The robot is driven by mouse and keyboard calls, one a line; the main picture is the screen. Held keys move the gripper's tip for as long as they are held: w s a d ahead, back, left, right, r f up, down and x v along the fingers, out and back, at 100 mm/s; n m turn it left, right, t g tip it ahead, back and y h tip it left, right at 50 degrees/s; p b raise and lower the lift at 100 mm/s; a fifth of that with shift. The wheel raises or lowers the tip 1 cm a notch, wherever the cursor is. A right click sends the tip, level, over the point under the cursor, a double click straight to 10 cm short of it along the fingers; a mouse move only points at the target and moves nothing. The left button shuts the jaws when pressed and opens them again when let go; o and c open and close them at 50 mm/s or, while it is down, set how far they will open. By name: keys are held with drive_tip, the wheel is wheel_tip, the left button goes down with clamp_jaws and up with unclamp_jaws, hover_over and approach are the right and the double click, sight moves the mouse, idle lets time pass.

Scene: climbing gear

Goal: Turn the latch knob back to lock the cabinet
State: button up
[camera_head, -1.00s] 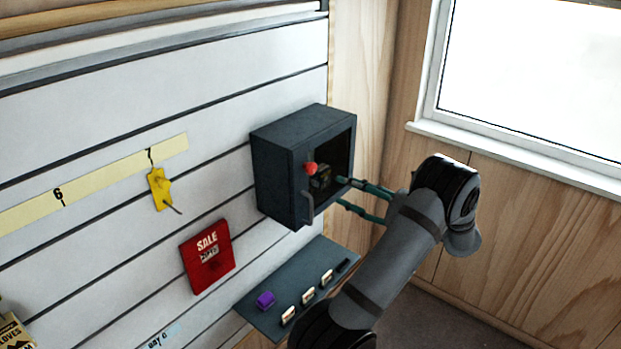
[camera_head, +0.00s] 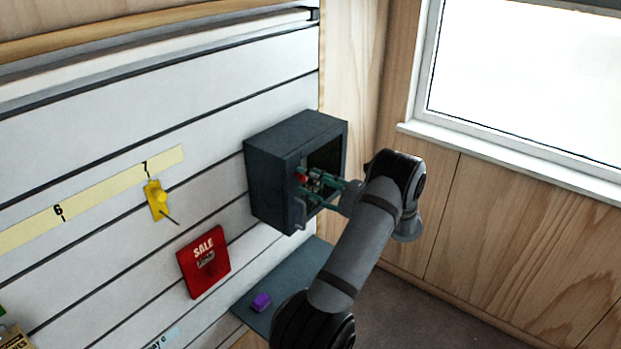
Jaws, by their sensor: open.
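The dark grey cabinet (camera_head: 272,184) is fixed to the slatted wall, with a dark panel on its front face. The red latch knob (camera_head: 302,178) shows at the left part of that face, partly covered by my gripper. My gripper (camera_head: 312,184) is at the front of the cabinet with its green fingers apart, close to the knob. I cannot tell whether a finger touches the knob. A grey handle (camera_head: 300,213) sits below the knob at the front edge.
A shelf (camera_head: 245,306) with a purple item (camera_head: 261,302) lies below the cabinet. A red SALE sign (camera_head: 204,262) and a yellow tag (camera_head: 157,200) hang on the wall to the left. A window (camera_head: 520,90) is at the right.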

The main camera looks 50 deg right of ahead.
drive_tip(key=shift+c, duration=0.4)
drive_tip(key=c, duration=1)
drive_tip(key=shift+a+m, duration=0.15)
drive_tip(key=shift+m, duration=0.55)
drive_tip(key=shift+c, duration=0.4)
drive_tip(key=m, duration=0.3)
drive_tip(key=shift+p, duration=0.4)
drive_tip(key=m+p, duration=0.1)
drive_tip(key=m, duration=0.3)
drive_tip(key=shift+a, duration=0.1)
drive_tip(key=m+p, duration=0.2)
drive_tip(key=m, duration=0.3)
drive_tip(key=m+p, duration=0.1)
drive_tip(key=m, duration=0.3)
drive_tip(key=shift+f+m, duration=0.1)
drive_tip(key=shift+m, duration=0.2)
drive_tip(key=o, duration=1.2)
drive_tip(key=shift+c, duration=0.2)
